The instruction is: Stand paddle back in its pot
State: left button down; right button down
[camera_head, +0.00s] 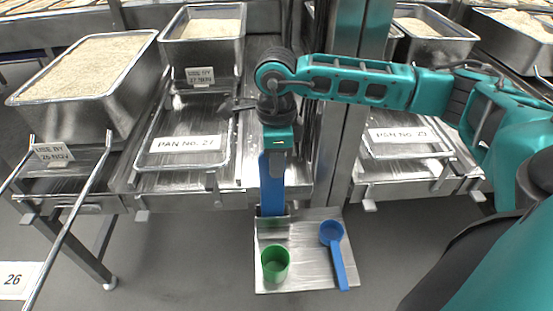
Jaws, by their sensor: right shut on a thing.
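The blue paddle (271,185) hangs upright, broad and flat, below my right gripper (277,150). The gripper points down and is shut on the paddle's upper end, which the hand hides. The paddle's lower end meets a small steel pot (272,225) at the back of a low steel shelf (303,272). I cannot tell whether that end is inside the pot or just behind its rim. My left gripper is not in view.
On the low shelf stand a green cup (275,263) and a blue scoop (333,245) with its handle towards the front. Steel pans of rice (92,108) stand behind on racks. A labelled tray (182,163) lies left of my gripper, and a steel post (346,130) rises right of it.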

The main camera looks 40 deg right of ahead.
jog(key=shift+f, duration=0.1)
jog(key=shift+f+b, duration=1.05)
jog(key=shift+f, duration=0.1)
jog(key=c, duration=1)
grip_release()
